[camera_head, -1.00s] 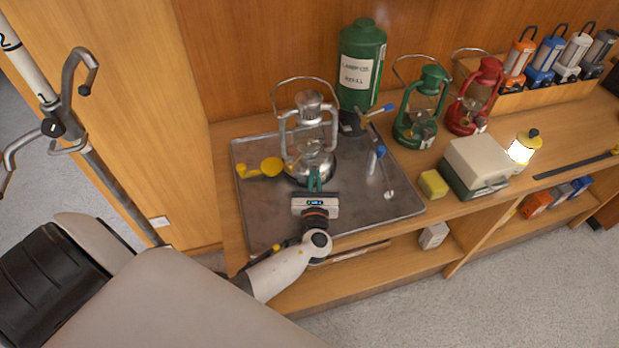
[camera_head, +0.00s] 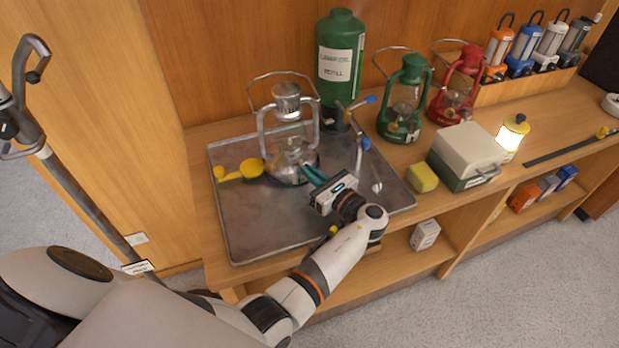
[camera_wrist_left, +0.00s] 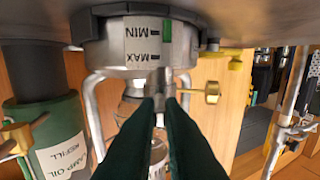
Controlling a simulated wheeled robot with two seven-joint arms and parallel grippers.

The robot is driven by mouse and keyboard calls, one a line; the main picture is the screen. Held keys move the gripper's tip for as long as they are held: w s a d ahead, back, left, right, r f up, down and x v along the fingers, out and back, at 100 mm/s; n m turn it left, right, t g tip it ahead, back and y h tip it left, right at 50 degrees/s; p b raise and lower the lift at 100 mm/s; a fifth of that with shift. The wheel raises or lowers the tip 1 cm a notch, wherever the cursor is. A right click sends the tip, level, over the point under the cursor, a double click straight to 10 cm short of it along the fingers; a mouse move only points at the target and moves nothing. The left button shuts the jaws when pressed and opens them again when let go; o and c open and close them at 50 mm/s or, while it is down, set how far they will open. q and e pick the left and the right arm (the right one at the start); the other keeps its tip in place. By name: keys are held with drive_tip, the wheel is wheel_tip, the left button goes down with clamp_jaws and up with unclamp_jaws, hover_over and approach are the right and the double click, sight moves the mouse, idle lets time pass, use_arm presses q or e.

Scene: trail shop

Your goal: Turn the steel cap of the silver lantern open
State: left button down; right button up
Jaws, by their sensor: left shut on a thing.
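The silver lantern (camera_head: 284,172) stands upright on the metal tray with its wire handle raised. In the left wrist view its steel tank (camera_wrist_left: 115,55) fills the top, upside down, with a MIN/MAX label and a green gauge strip. The steel cap (camera_wrist_left: 160,78) sits on the tank, a small grey piece partly hidden by the fingers. My left gripper (camera_head: 312,174) reaches in from the front right of the lantern, its dark green fingers close together. In the left wrist view the fingertips (camera_wrist_left: 162,100) are shut on the cap. My right gripper is not in view.
The tray (camera_head: 240,235) also holds a yellow funnel (camera_head: 245,170) and blue-tipped tools (camera_head: 364,145). A green refill bottle (camera_head: 338,85) stands behind. Green (camera_head: 402,130) and red (camera_head: 452,108) lanterns, a yellow block (camera_head: 423,178) and a case (camera_head: 468,150) stand right. The tray's front is clear.

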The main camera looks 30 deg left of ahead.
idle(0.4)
use_arm(q)
drive_tip(key=c, duration=1.5)
unclamp_jaws()
drive_tip(key=shift+c, duration=0.2)
wheel_tip(320, 180, up, 10)
drive_tip(key=shift+b, duration=0.35)
drive_tip(key=shift+o, duration=0.2)
